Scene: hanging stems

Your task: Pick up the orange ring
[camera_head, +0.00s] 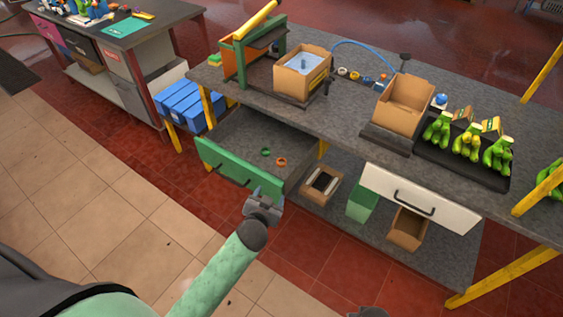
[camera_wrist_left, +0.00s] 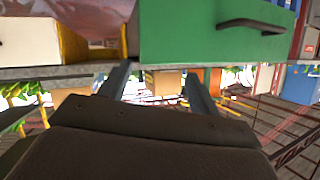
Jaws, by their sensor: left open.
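The orange ring (camera_head: 281,162) lies inside the pulled-out drawer with a green front (camera_head: 238,166), under the workbench. A green ring (camera_head: 265,152) lies beside it in the drawer, a little apart. My left gripper (camera_head: 267,190) is open and empty, just in front of the right end of the green drawer front, short of the orange ring. In the left wrist view its two fingers (camera_wrist_left: 158,82) stand apart with nothing between them, and the green drawer front (camera_wrist_left: 190,35) shows beyond. The ring is not visible there. A dark shape at the head view's bottom edge may be my right gripper (camera_head: 368,312).
The workbench top (camera_head: 345,105) extends above the drawer, carrying cardboard boxes (camera_head: 405,103), small rings and bananas (camera_head: 467,143). Right of the green drawer are a small open box (camera_head: 321,185), a green bin (camera_head: 362,200) and a white drawer front (camera_head: 420,197). Tiled floor is free at left.

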